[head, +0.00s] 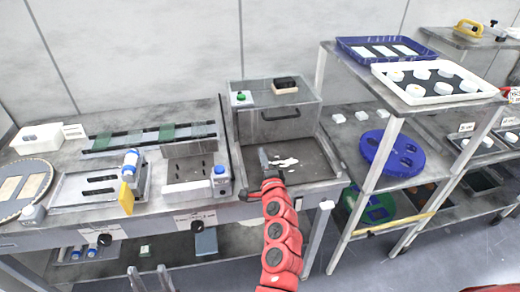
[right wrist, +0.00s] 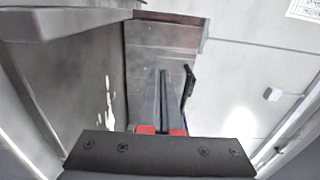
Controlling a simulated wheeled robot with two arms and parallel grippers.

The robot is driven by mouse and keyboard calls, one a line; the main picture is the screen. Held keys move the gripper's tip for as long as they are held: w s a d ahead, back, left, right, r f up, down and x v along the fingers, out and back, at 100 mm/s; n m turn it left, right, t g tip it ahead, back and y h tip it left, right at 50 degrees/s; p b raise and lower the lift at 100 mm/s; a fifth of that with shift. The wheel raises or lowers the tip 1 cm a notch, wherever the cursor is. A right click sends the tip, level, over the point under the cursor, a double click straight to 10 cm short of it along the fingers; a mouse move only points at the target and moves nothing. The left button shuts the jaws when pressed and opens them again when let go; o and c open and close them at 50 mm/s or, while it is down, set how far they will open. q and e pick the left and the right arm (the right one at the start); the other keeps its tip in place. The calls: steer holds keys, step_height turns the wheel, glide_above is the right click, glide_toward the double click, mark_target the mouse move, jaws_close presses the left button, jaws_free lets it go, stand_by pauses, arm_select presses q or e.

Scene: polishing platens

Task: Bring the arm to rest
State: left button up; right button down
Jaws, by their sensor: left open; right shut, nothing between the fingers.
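My red right arm (head: 280,235) reaches up from the bottom of the head view to the bench. Its gripper (head: 264,158) is over the dark recessed tray (head: 310,165) below the clear-topped box, beside a white splash. In the right wrist view the two grey fingers of the right gripper (right wrist: 162,75) lie together with nothing between them. My left gripper (head: 150,272) shows only as two grey fingers at the bottom edge of the head view, apart and empty, in front of the bench.
A shelf rack (head: 385,150) on the right holds a white tray (head: 440,98) and a blue disc (head: 392,153). Floor shows between bench and rack.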

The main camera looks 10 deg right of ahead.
steer(key=shift+s+d+r, duration=0.1)
steer(key=shift+s, duration=1.4)
